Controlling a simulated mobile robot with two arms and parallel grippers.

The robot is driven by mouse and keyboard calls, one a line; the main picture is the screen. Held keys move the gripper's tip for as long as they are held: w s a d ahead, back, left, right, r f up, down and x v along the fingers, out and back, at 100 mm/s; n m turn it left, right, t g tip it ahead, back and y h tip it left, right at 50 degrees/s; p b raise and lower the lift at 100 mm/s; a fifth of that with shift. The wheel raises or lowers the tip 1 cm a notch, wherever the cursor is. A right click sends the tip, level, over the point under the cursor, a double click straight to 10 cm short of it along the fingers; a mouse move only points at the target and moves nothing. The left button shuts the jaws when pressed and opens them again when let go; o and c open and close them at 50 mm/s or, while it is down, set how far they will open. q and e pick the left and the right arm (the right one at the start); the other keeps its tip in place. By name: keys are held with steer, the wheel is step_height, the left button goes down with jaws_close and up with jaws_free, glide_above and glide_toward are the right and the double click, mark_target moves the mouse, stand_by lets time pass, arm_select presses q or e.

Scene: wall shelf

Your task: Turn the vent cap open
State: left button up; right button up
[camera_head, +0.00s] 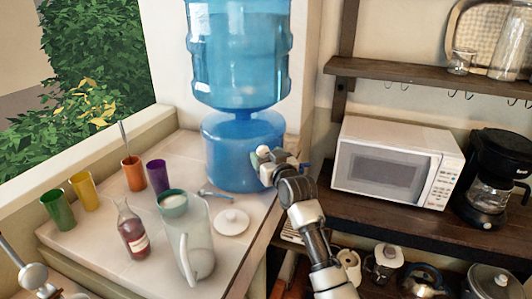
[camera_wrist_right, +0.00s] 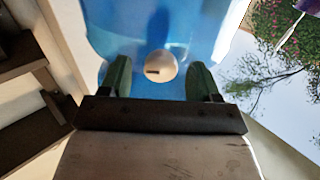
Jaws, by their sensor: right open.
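The vent cap (camera_wrist_right: 160,66) is a small round whitish cap with a dark slot, on the blue dispenser in the right wrist view. A pale round knob, probably this cap (camera_head: 263,151), shows at the dispenser's right side in the head view. My right gripper (camera_wrist_right: 160,82) is open, with one green finger on each side of the cap and gaps between. In the head view the right gripper (camera_head: 268,160) is beside the blue water dispenser (camera_head: 227,155), partly covering its right side. My left gripper is not in view.
A glass pitcher (camera_head: 196,245), a red bottle (camera_head: 132,232), a white lid (camera_head: 231,222) and several coloured cups stand on the tiled counter left of my right arm. A microwave (camera_head: 392,165) and coffee maker (camera_head: 490,180) are on the dark shelf to the right.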

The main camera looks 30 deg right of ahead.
steer(key=shift+w, duration=0.25)
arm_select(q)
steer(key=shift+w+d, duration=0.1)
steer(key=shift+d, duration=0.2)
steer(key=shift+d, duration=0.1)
arm_select(e)
steer(key=shift+c, duration=0.3)
steer(key=c, duration=0.8)
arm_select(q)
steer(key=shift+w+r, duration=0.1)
arm_select(e)
steer(key=shift+c, duration=0.2)
